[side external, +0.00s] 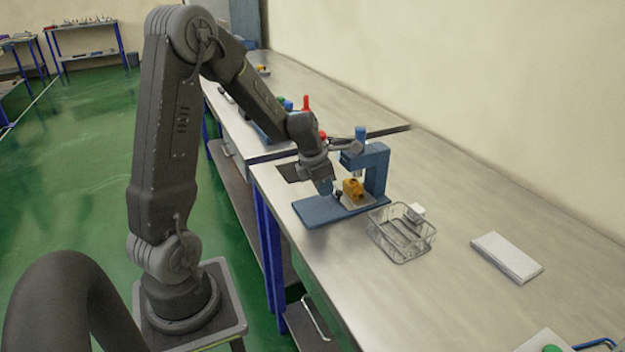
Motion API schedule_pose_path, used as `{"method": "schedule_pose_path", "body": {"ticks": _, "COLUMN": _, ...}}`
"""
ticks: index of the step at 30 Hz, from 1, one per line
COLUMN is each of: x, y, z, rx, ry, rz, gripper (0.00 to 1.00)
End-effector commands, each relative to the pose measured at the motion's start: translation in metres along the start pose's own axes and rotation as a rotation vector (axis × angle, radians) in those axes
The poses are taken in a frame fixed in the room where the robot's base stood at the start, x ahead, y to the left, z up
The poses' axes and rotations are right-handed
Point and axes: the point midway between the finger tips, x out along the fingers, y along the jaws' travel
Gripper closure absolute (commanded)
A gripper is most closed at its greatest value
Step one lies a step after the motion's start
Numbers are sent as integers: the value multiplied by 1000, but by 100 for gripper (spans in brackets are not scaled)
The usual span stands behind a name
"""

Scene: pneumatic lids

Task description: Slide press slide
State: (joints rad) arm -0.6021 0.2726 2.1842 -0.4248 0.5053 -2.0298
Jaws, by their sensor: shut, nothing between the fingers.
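A blue press (376,172) stands on the metal workbench, with an upright C-shaped frame and a flat blue base plate (318,211) reaching out to the left. A blue cylinder (361,134) tops its arm. A yellow-orange part (353,188) sits on a pale block (357,201) on the base, below the press arm. My gripper (331,191) is just left of the yellow part, low over the base plate, and is shut with nothing in it. Its fingertips are small and partly hidden here, so I cannot tell whether they touch the part.
A wire basket (401,247) holding grey pieces stands right of the press. Red and green items stand on the bench behind my arm. The bench between basket and box is clear.

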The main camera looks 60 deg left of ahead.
Motion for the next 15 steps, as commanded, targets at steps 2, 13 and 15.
{"method": "schedule_pose_path", "body": {"ticks": 2, "x": 4, "y": 0, "z": 6, "rx": 2, "ry": 0, "rz": -1, "gripper": 100}}
{"method": "schedule_pose_path", "body": {"ticks": 13, "x": 5, "y": 0, "z": 11, "rx": -1, "ry": 0, "rz": 0, "gripper": 100}}
{"method": "schedule_pose_path", "body": {"ticks": 15, "x": 5, "y": 0, "z": 11, "rx": 0, "ry": 0, "rz": 0, "gripper": 100}}
